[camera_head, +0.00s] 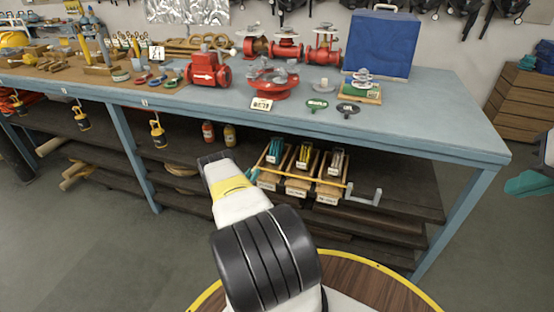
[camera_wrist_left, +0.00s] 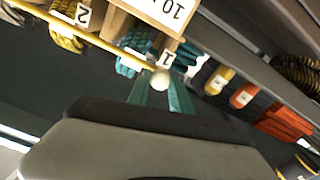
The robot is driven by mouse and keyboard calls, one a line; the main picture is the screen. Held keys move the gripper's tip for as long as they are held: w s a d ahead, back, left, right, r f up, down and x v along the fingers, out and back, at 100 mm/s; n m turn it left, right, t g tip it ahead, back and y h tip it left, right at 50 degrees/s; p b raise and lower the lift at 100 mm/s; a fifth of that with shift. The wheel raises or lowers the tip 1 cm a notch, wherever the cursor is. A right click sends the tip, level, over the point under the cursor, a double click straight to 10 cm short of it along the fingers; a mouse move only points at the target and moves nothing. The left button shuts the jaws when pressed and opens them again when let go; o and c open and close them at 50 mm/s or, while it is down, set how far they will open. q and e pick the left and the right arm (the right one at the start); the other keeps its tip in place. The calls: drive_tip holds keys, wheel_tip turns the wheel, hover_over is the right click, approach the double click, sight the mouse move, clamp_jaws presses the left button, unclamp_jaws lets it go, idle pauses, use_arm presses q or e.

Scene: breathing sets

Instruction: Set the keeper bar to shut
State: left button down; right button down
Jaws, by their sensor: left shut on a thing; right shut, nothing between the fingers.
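The keeper bar (camera_head: 305,179) is a thin yellow bar running across the fronts of three wooden bins on the shelf under the bench. In the left wrist view, the bar (camera_wrist_left: 110,47) ends in a pale round knob (camera_wrist_left: 159,79). My left gripper (camera_head: 254,174) is at the bar's left end, partly hidden by my own arm. In the left wrist view, its teal fingers (camera_wrist_left: 161,90) are shut on the knob. A grey upright bracket (camera_head: 364,194) stands by the bar's right end. My right gripper (camera_head: 528,184) is shut and empty at the right edge, away from the shelf.
The bins (camera_head: 300,184) hold teal, yellow and grey items and carry number labels. The blue bench top (camera_head: 420,120) overhangs the shelf. A round wooden table (camera_head: 365,285) is in front below.

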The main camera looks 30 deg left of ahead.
use_arm(q)
drive_tip(key=shift+f, duration=0.1)
drive_tip(key=c, duration=1.1)
unclamp_jaws()
drive_tip(key=shift+c, duration=0.2)
drive_tip(key=v, duration=0.8)
